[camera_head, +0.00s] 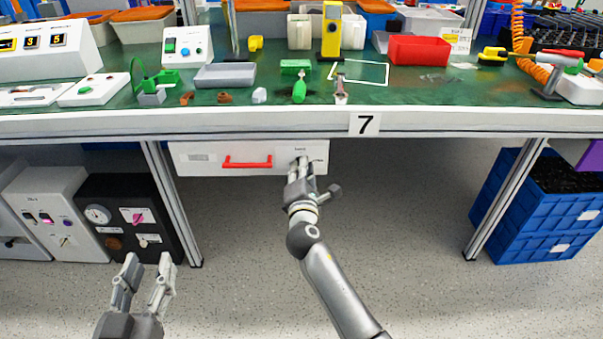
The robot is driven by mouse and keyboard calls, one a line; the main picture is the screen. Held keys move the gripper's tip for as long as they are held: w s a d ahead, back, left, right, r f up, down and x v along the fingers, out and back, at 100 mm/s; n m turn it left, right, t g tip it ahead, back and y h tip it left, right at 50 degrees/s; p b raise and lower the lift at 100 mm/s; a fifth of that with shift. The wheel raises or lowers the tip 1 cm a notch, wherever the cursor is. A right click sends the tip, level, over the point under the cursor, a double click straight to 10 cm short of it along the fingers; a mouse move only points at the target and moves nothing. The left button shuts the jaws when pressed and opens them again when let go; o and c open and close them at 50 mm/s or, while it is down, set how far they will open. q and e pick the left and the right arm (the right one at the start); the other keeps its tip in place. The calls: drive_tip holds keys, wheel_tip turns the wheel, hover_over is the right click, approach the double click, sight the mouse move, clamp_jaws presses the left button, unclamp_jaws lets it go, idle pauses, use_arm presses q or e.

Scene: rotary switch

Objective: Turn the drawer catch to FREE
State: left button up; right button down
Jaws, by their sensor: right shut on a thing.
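A white drawer front (205,165) hangs under the green workbench and has a red bar handle (247,162). The drawer catch sits at the right part of this front, under a small printed label. My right gripper (299,165) is shut on the catch, and its fingers hide most of it, so its setting cannot be read. My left gripper (148,268) is open and empty, low at the left, well away from the drawer.
The workbench edge (220,123) runs just above the drawer. A black box with a gauge (125,220) and a grey box (50,205) stand at the lower left. Blue crates (545,220) stand at the right. The floor between the table legs is clear.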

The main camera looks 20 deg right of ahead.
use_arm(q)
drive_tip(key=s+r+t+h+b, duration=0.2)
drive_tip(key=r+t, duration=0.5)
drive_tip(key=r, duration=0.4)
drive_tip(key=shift+s+d+h, duration=0.3)
drive_tip(key=shift+s, duration=0.5)
use_arm(e)
drive_tip(key=shift+f+m, duration=0.1)
drive_tip(key=shift+m, duration=3.3)
drive_tip(key=c, duration=1.5)
unclamp_jaws()
drive_tip(key=shift+d, duration=0.1)
drive_tip(key=shift+s, duration=0.1)
drive_tip(key=v, duration=0.7)
drive_tip(key=shift+s, duration=0.2)
